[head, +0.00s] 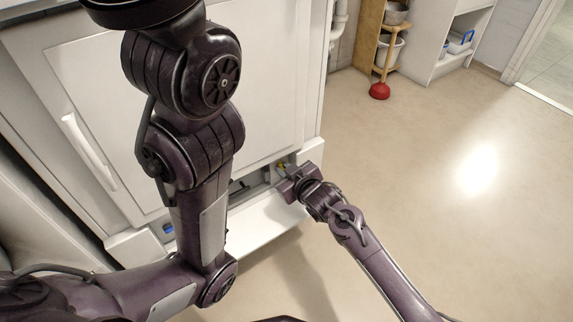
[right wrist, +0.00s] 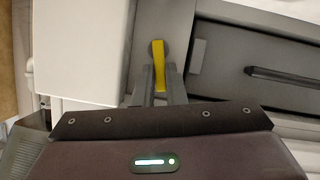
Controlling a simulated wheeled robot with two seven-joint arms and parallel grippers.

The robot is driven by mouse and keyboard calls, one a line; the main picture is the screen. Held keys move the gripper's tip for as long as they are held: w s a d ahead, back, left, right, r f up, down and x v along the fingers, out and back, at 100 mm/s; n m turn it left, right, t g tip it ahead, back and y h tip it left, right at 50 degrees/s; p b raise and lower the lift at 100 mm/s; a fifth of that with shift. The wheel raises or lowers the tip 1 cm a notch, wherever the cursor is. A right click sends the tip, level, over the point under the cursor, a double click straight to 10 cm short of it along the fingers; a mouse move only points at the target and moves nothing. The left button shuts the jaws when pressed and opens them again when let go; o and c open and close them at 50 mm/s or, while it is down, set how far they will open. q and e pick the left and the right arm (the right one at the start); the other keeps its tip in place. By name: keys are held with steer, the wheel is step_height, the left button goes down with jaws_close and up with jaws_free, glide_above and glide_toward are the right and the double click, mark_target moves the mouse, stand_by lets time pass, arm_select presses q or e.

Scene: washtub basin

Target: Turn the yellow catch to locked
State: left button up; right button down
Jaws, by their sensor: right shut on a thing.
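In the head view the right gripper (head: 286,175) is at the recess and partly hides the catch. My left arm crosses the cabinet, and its gripper is out of view.
A dark bar handle (right wrist: 282,76) lies right of the catch in the right wrist view. A blue part (head: 168,230) shows low on the cabinet's left. A red plunger (head: 380,91) stands by a wooden shelf. The floor on the right is clear.

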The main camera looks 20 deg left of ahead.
steer(key=shift+s+a+f+n+t+h+p, duration=0.15)
steer(key=shift+s+n+t+p, duration=0.1)
steer(key=shift+n, duration=0.15)
steer(key=shift+s+a+r+n+t+h+p, duration=0.15)
steer(key=shift+n+p, duration=0.1)
steer(key=shift+n, duration=0.15)
steer(key=shift+s+f+n+t+p, duration=0.1)
steer(key=shift+f+n+t+p, duration=0.2)
steer(key=shift+n+t, duration=0.3)
steer(key=c, duration=1.8)
jaws_free()
steer(key=shift+o, duration=0.2)
